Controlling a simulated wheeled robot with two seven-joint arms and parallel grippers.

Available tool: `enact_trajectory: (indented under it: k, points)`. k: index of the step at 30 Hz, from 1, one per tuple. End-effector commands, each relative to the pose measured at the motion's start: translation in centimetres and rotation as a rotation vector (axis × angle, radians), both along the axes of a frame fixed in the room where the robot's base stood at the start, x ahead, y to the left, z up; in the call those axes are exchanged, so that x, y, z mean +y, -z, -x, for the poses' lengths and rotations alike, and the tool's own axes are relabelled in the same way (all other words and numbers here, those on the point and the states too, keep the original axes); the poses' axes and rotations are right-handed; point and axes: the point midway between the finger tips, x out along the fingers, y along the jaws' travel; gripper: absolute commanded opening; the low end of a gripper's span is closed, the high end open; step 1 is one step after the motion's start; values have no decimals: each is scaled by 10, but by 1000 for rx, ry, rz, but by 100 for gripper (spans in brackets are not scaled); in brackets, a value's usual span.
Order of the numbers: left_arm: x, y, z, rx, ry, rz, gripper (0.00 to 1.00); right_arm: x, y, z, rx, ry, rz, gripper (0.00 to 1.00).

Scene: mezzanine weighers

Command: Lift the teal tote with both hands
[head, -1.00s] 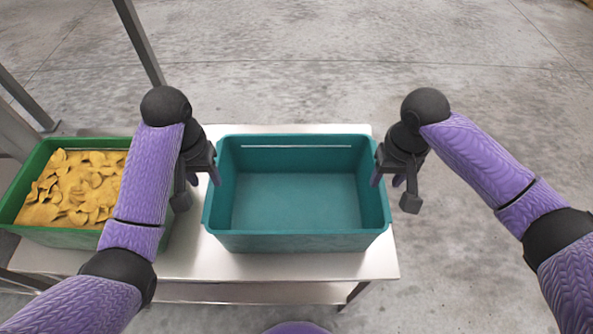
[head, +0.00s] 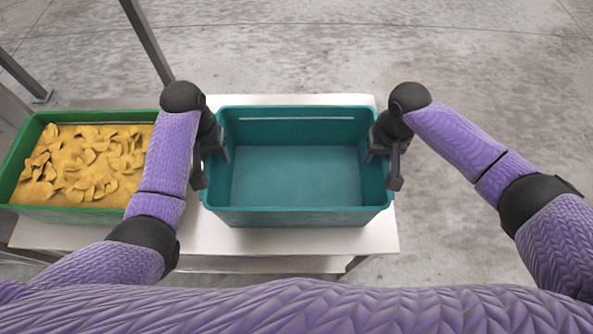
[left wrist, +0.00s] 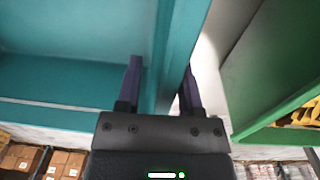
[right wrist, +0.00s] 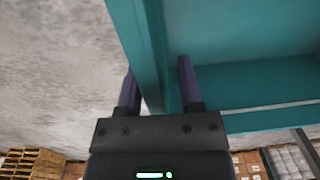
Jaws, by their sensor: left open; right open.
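The teal tote (head: 297,216) stands upright and empty on a pale metal table. My left gripper (head: 219,158) is open at the tote's left wall. In the left wrist view its fingers (left wrist: 160,85) straddle that wall (left wrist: 166,60), one inside and one outside. My right gripper (head: 375,155) is open at the tote's right wall. In the right wrist view its fingers (right wrist: 158,85) stand on either side of that wall (right wrist: 150,50). The outer fingers are partly hidden in the head view.
A green crate (head: 75,214) of yellow chip-like pieces stands close to the left of the tote, beside my left arm. The table (head: 300,245) has a bare front strip. Open concrete floor (head: 480,60) lies behind and to the right. A grey post (head: 148,40) rises at the back left.

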Motion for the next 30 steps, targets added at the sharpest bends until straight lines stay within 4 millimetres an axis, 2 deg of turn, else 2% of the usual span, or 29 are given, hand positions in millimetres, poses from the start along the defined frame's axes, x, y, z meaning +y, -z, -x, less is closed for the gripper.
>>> enact_trajectory:
  k: [6, 15, 17, 22, 30]
  points:
    - [-1, 20, 0, 0, 0, 0, 47, 1, 20, 0, 1, 0, -1, 47]
    - [-1, 22, 0, -2, 1, 0, 47, 1, 22, 0, 0, 0, -1, 47]
    - [-1, 22, 0, -2, 1, 0, 36, 1, 22, 0, 0, 0, -1, 36]
    - [-2, 22, 0, -2, 1, 1, 0, 2, 22, 0, 0, 0, -2, 0]
    - [-4, 21, 0, -2, 4, 8, 0, 5, 21, 0, -1, -4, -10, 0]
